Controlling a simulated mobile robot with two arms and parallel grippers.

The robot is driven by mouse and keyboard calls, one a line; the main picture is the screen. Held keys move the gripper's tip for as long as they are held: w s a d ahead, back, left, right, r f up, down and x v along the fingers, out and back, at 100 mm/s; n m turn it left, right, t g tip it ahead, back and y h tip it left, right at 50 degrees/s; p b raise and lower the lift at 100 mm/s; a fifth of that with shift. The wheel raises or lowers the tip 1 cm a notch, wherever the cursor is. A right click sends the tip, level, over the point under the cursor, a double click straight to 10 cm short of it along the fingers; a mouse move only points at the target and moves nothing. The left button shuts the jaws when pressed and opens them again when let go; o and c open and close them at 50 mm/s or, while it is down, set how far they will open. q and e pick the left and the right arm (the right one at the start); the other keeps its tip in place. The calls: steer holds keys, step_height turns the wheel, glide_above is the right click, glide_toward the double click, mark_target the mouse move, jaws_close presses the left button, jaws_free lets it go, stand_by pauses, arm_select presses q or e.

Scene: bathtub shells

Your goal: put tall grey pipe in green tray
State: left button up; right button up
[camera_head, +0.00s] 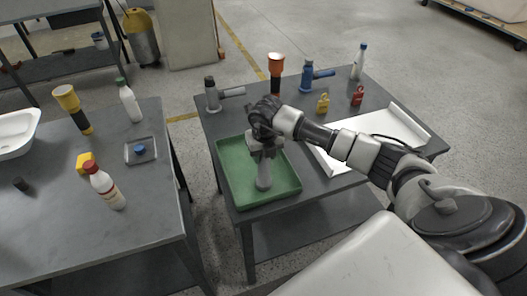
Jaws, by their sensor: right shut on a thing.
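My right gripper (264,146) reaches in from the right and is shut on a grey pipe (263,178). The pipe stands roughly upright below the gripper, over the inside of the green tray (284,192). I cannot tell whether its lower end touches the tray floor. The tray lies at the front left of the right-hand table and shows nothing else in it. Another grey pipe piece (211,95) with a side branch stands behind the tray. My left gripper is not in view.
A cluttered table (60,225) stands left, across a gap.

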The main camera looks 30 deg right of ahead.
steer(key=shift+f, duration=0.2)
steer(key=o, duration=1.2)
steer(key=shift+r, duration=0.1)
steer(key=shift+s+a+r+b, duration=0.1)
steer(key=shift+s+r+b, duration=0.25)
steer(key=shift+r, duration=1.65)
steer(key=shift+s+a+r+b, duration=0.15)
steer(key=shift+r+b, duration=0.35)
steer(key=shift+r, duration=1.55)
steer(key=shift+s+d+r+b, duration=0.1)
steer(key=shift+s+r+b, duration=0.25)
steer(key=shift+r, duration=1.65)
steer(key=shift+w, duration=0.15)
